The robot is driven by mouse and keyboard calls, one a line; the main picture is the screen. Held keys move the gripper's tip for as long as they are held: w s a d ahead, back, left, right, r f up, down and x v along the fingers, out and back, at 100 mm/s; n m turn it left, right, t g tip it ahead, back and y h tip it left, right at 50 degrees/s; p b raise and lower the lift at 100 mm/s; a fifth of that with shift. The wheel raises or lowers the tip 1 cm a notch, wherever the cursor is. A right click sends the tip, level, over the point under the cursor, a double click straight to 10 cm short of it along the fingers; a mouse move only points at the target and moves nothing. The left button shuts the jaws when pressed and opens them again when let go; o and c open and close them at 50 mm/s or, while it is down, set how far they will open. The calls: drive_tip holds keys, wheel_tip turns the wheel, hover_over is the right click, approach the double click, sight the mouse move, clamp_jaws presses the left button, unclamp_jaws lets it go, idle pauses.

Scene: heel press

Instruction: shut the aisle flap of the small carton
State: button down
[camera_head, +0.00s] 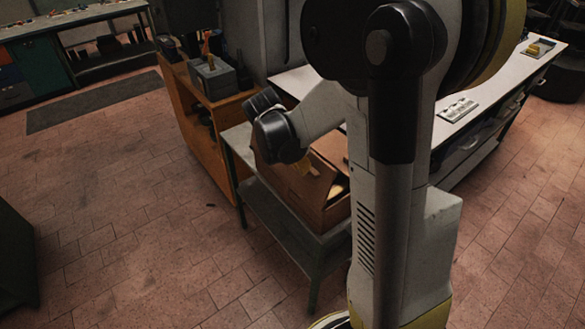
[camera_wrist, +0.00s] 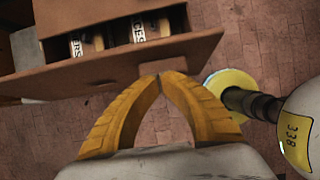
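The small carton (camera_head: 330,212) is brown and stands on a narrow green-grey table, partly hidden behind my arm. In the wrist view its opening shows two cylindrical items (camera_wrist: 152,27) with dark lettering inside. A long brown flap (camera_wrist: 70,73) stands out along the near side of that opening, so the carton is open there. My gripper (camera_wrist: 158,75) has its two yellow fingers with tips together and nothing seen between them. The tips overlap the flap's near edge in the picture; I cannot tell whether they touch it.
The narrow table (camera_head: 285,228) has a lower shelf. An orange-brown cabinet (camera_head: 205,150) with a grey box (camera_head: 212,78) stands to its left, close by. A white-topped counter (camera_head: 475,100) runs behind my arm on the right.

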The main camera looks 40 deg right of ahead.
sight(317, 160)
drive_tip(key=d+y, duration=0.1)
drive_tip(key=d, duration=0.1)
drive_tip(key=d+y, duration=0.1)
drive_tip(key=y, duration=0.1)
drive_tip(key=d+y, duration=0.1)
drive_tip(key=d, duration=0.1)
drive_tip(key=shift+d+f+y, duration=0.3)
drive_tip(key=shift+w+d+f+b, duration=0.15)
drive_tip(key=shift+d+f+b, duration=1.05)
drive_tip(key=shift+d+f, duration=0.65)
drive_tip(key=shift+w+d+f+b, duration=0.1)
drive_tip(key=shift+d+f+b, duration=1.25)
drive_tip(key=shift+d, duration=0.65)
drive_tip(key=shift+f, duration=0.15)
